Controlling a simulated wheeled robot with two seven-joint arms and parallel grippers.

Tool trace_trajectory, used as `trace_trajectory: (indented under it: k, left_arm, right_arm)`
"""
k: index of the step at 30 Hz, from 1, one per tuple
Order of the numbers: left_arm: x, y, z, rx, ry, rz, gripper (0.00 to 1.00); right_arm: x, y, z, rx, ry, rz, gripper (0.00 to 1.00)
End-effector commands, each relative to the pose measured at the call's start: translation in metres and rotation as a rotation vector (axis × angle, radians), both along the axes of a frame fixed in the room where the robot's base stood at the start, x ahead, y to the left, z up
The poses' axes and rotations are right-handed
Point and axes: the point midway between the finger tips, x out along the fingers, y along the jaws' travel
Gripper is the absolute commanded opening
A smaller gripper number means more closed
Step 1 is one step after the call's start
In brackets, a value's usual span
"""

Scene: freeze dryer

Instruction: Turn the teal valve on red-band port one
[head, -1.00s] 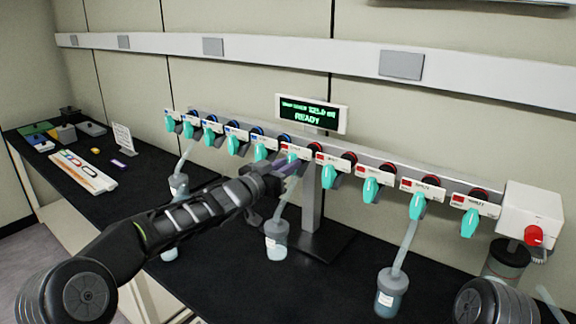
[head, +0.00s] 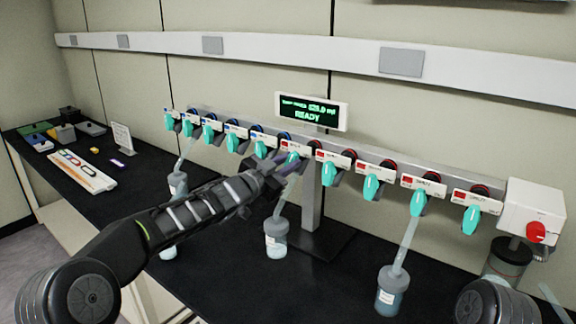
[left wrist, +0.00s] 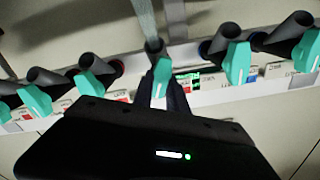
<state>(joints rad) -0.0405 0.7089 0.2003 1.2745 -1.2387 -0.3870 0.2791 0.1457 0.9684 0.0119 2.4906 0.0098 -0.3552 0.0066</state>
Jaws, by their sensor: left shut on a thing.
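The row of ports carries teal valves. The leftmost red-labelled port (head: 296,147) has its teal valve (head: 292,158) at my left gripper's fingertips. My left gripper (head: 288,166) is shut on that valve. In the left wrist view, the same teal valve (left wrist: 161,77) sits between the dark fingers (left wrist: 163,98). The fingers partly hide it in the head view. A flask (head: 276,238) hangs on a tube below this port. My right gripper is out of view.
Neighbouring teal valves stand close on both sides, one on the right (head: 329,170) and one on the left (head: 261,149). A display (head: 311,113) reading READY stands above. Another flask (head: 390,291) hangs further right.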

Motion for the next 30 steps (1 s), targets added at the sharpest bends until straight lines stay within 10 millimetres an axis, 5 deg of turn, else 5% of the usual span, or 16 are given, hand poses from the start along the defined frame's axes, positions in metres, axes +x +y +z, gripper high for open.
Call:
trace_trajectory:
  k: [15,30]
  left_arm:
    - [-0.001,-0.001,-0.003,0.375,-0.271,0.000,0.00]
    - [-0.001,-0.001,-0.002,0.515,-0.374,0.000,0.00]
  right_arm:
    - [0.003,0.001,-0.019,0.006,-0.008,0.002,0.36]
    - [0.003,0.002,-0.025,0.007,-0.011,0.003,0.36]
